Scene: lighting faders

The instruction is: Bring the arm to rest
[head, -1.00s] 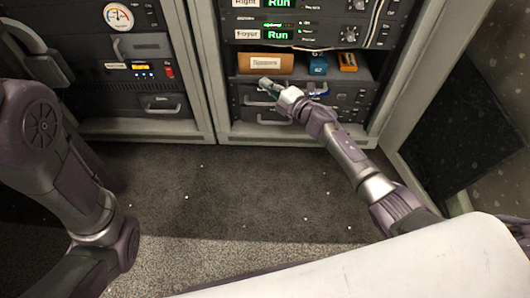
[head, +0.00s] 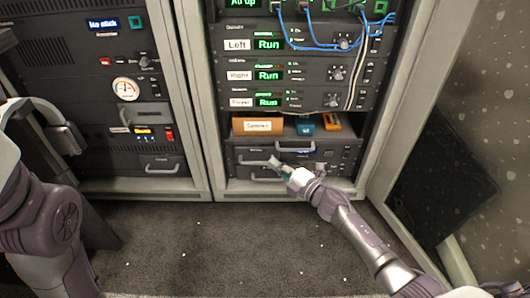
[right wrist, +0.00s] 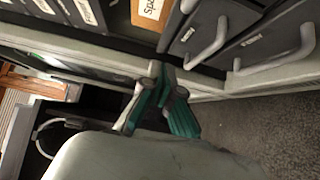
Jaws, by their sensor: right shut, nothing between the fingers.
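My right gripper (head: 276,163) is in front of the lower drawers of the right-hand rack in the head view, with its arm coming in from the lower right. In the right wrist view its green-sided fingers (right wrist: 160,75) meet at the tips. It is shut and holds nothing. Behind it are the lower drawer (head: 252,158) and its handle. I cannot tell from the head view how far the fingers are from the drawer front. My left arm (head: 50,225) shows at the left edge of the head view. Its gripper is not in view.
On the rack shelf stand a cardboard box labelled Spares (head: 258,125), a blue item (head: 305,125) and an orange item (head: 331,121). Rack units labelled Left, Right and Foyer show Run above. Blue cables (head: 310,45) hang at the top.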

